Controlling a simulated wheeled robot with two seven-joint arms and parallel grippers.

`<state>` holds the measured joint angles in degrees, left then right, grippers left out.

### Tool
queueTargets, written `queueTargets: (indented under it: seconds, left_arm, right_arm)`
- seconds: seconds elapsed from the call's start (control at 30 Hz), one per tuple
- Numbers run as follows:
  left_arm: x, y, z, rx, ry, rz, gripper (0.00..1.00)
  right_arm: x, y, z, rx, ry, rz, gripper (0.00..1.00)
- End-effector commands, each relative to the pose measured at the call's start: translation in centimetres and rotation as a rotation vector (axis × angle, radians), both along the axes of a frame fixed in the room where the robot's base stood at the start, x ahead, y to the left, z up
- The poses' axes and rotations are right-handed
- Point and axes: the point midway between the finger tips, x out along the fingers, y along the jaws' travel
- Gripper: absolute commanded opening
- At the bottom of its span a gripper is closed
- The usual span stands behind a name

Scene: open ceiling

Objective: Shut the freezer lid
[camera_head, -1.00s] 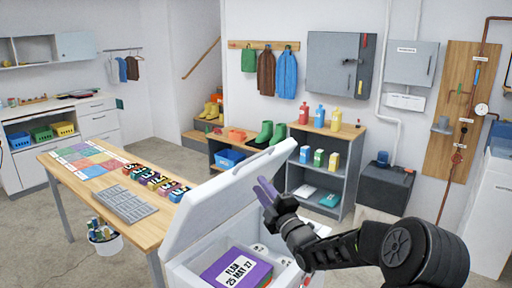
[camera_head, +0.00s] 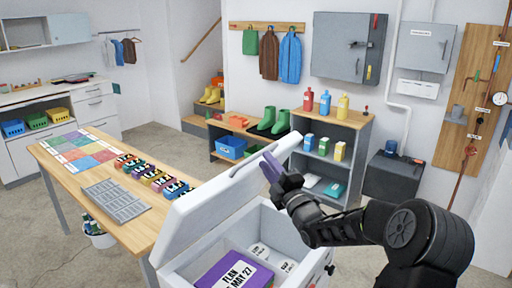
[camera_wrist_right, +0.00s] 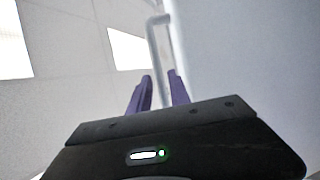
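The white chest freezer (camera_head: 290,230) is at the bottom middle of the head view. Its lid (camera_head: 215,205) stands open, tilted up on the left side of the box. My right gripper (camera_head: 268,165) is at the upper right part of the lid, beside its raised edge. In the right wrist view, the two purple fingers (camera_wrist_right: 158,85) stand apart, and a pale handle-like bar (camera_wrist_right: 158,50) lies in line with the gap between them. Whether they touch it cannot be told. My left gripper is not in view.
In the freezer are a purple labelled box (camera_head: 232,270) and white labelled items (camera_head: 262,252). A wooden table (camera_head: 140,228) with a grey keypad-like tray (camera_head: 115,200) stands close on the left. A grey shelf (camera_head: 335,150) stands behind.

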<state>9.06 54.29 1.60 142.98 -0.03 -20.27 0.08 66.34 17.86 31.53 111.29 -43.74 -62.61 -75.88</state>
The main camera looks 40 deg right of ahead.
Motion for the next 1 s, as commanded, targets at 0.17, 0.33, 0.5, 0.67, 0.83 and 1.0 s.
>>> queueTargets:
  seconds: [0.17,0.33,0.5,0.67,0.83,1.0]
  left_arm:
    - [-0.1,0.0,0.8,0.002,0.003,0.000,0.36]
    - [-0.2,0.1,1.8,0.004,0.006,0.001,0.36]
    - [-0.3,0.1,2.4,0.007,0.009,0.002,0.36]
    - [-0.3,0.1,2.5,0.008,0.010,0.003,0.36]
    - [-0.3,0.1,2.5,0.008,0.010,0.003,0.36]
    - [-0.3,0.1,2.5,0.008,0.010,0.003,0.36]
  right_arm:
    - [1.7,-0.2,0.9,0.002,-0.002,0.002,0.23]
    - [4.3,-0.4,1.8,0.004,-0.002,0.001,0.23]
    - [6.3,-0.7,2.4,0.003,-0.002,0.001,0.23]
    - [7.1,-0.7,2.5,0.001,-0.001,0.000,0.23]
    - [7.1,-0.7,2.5,0.000,-0.001,0.000,0.23]
    - [7.1,-0.7,2.5,0.000,-0.001,0.000,0.14]
